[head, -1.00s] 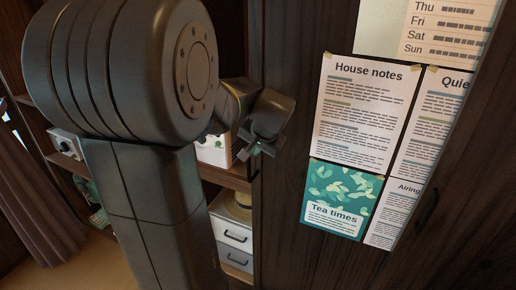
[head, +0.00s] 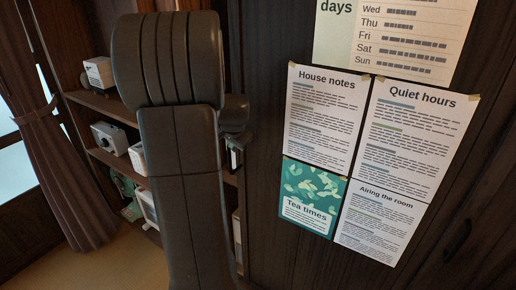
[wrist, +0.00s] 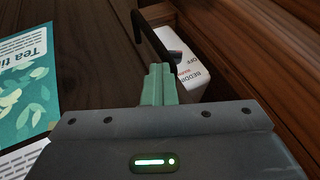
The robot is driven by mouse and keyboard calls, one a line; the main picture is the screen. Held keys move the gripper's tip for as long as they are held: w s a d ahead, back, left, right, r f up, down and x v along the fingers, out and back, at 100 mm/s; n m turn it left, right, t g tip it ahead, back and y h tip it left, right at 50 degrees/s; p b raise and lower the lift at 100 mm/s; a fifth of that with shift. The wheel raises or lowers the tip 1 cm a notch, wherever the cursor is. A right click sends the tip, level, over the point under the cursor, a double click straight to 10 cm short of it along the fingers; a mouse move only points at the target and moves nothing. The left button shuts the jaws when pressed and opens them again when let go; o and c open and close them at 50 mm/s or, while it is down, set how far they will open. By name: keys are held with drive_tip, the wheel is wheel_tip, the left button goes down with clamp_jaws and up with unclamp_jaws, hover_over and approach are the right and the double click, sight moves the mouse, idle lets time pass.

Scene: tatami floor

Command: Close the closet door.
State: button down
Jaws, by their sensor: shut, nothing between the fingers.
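The closet door (head: 262,235) is a dark wood panel with papers taped on it, right of my arm in the head view. Its dark handle (head: 457,240) is faint at the lower right. In the wrist view the black handle (wrist: 150,35) rises just beyond my gripper (wrist: 160,70), whose green fingers are shut and empty. The fingertips are close to the handle; I cannot tell if they touch. A white box (wrist: 193,72) with printed lettering shows past the door's edge, so the door appears ajar. My fingers are hidden behind my arm in the head view.
Open shelves (head: 112,165) with boxes and small items stand at the left, partly behind my arm. A curtain (head: 65,160) hangs at the far left. Bare floor (head: 120,262) shows below it. Brown wood (wrist: 285,60) fills the wrist view's right side.

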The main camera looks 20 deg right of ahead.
drive_tip(key=w+a, duration=0.8)
drive_tip(key=w, duration=0.2)
drive_tip(key=shift+a, duration=0.2)
drive_tip(key=shift+r, duration=0.1)
drive_tip(key=s+d+r+b, duration=0.1)
drive_tip(key=s+r, duration=0.7)
drive_tip(key=s, duration=0.1)
drive_tip(key=shift+d+r, duration=0.35)
drive_tip(key=shift+d, duration=0.05)
